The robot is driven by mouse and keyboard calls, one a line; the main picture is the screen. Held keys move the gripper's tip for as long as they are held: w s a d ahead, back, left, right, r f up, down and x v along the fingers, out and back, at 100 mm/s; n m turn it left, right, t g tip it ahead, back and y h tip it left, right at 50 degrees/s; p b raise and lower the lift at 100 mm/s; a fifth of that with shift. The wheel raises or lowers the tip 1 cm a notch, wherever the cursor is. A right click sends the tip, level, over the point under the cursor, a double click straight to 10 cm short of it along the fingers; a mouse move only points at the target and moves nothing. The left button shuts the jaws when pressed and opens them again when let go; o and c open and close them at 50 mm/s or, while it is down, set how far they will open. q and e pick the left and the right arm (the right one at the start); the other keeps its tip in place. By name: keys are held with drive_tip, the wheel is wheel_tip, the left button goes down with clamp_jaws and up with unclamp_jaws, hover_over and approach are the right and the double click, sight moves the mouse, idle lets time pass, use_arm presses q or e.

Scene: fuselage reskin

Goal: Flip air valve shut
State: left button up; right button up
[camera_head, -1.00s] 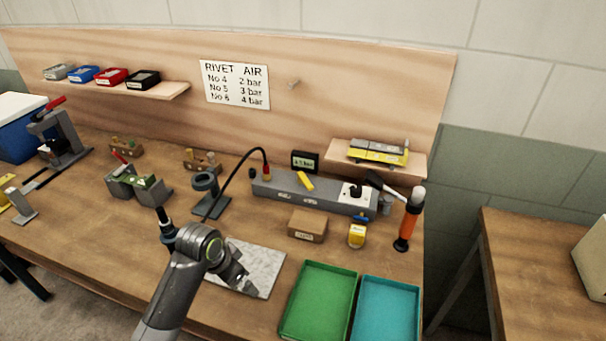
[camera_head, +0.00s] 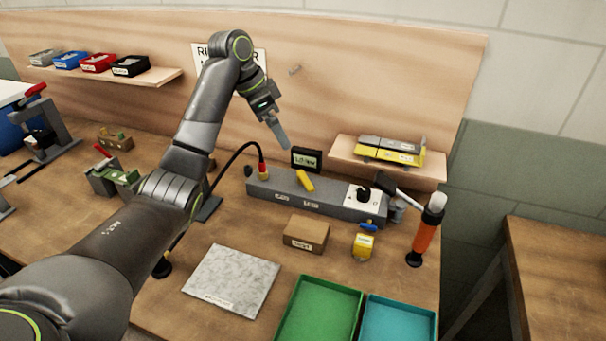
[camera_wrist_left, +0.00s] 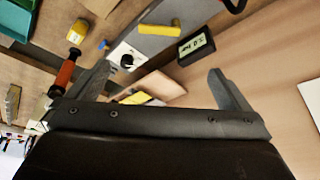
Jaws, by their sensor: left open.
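The air valve appears to be the yellow lever (camera_head: 304,181) on top of the long grey air manifold (camera_head: 325,205). The lever lies slanted across the manifold. It also shows in the left wrist view (camera_wrist_left: 159,27), beyond the fingers. A small dark pressure display (camera_head: 306,159) stands behind it, with a reading too blurred to be sure of. My left gripper (camera_head: 279,132) is in the air above and left of the lever, apart from it. In the left wrist view its fingers (camera_wrist_left: 165,85) are spread wide with nothing between them. My right gripper is out of view.
A black hose (camera_head: 229,157) with a red fitting (camera_head: 262,168) rises at the manifold's left end. A black knob (camera_head: 364,194) sits at its right. A cardboard box (camera_head: 306,233), a yellow item (camera_head: 362,246) and an orange tool (camera_head: 426,232) stand in front. A shelf (camera_head: 428,172) is behind.

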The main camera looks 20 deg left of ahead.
use_arm(q)
drive_tip(key=b, duration=0.7)
approach(304, 179)
drive_tip(key=x, duration=0.7)
drive_tip(key=shift+d+f+p, duration=0.2)
drive_tip(key=shift+f+p, duration=0.15)
drive_tip(key=shift+c, duration=0.3)
